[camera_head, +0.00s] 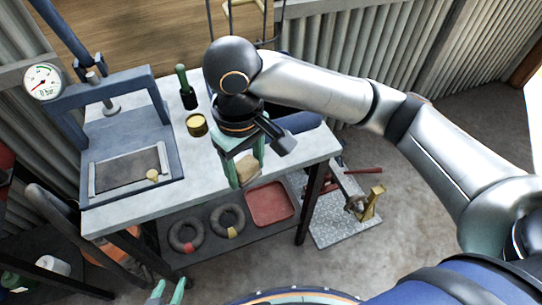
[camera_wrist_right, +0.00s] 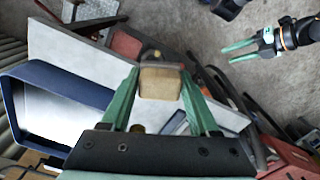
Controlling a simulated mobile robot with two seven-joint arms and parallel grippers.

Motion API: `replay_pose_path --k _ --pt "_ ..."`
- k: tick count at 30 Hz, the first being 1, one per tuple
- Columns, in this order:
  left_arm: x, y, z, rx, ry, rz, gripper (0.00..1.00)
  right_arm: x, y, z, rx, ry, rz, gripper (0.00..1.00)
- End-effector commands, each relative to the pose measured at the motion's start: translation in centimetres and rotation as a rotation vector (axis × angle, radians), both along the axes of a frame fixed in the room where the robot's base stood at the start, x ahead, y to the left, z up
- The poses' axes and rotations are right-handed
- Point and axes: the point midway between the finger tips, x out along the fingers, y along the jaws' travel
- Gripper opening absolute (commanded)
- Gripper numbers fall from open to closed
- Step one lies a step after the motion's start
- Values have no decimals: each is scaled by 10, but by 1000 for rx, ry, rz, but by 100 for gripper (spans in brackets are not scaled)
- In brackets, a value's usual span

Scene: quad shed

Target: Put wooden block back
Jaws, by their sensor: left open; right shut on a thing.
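The wooden block (camera_head: 248,168) is a small tan piece between the green fingers of my right gripper (camera_head: 243,172), which is shut on it. In the head view they appear over the front edge of the pale workbench (camera_head: 215,195). The right wrist view shows the block (camera_wrist_right: 160,83) between the fingertips, with a darker rounded part at its far end. My left gripper (camera_head: 168,291) is low at the bottom edge of the head view, open and empty. It also shows at the upper right of the right wrist view (camera_wrist_right: 231,54).
A blue press (camera_head: 125,135) stands on the bench's left, with a small yellowish piece (camera_head: 153,175) on it. A yellow tin (camera_head: 196,124) and a green-handled brush (camera_head: 186,90) stand behind. The lower shelf holds two rings (camera_head: 228,220) and a red tray (camera_head: 270,204).

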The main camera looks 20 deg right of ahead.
Motion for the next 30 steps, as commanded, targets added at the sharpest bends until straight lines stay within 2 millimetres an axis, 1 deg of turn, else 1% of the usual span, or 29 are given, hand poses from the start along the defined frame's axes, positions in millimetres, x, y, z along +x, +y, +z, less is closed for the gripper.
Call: replay_pose_path --k 1,3,9,12,15,23,24,27,30 --pt "0 0 -5 0 0 0 50 9 -7 -8 -3 3 -9 9" --pt "0 0 -9 0 0 0 50 24 -16 -16 -1 4 -11 9" --pt "0 0 -10 1 1 1 50 67 -43 -36 -4 1 -11 9" --pt "0 0 -12 1 1 1 50 79 -51 -57 -3 3 -8 9" --pt "0 0 -13 1 1 1 50 90 -57 -72 -3 3 -5 9" --pt "0 1 -15 1 0 1 50 104 -65 -91 -2 2 -4 9" --pt "0 1 -16 1 0 1 50 107 -67 -95 -2 1 -5 9" --pt "0 1 -15 1 0 1 50 106 -67 -111 -3 3 -2 9" --pt "0 1 -15 1 0 1 50 106 -66 -122 -2 1 -1 9"
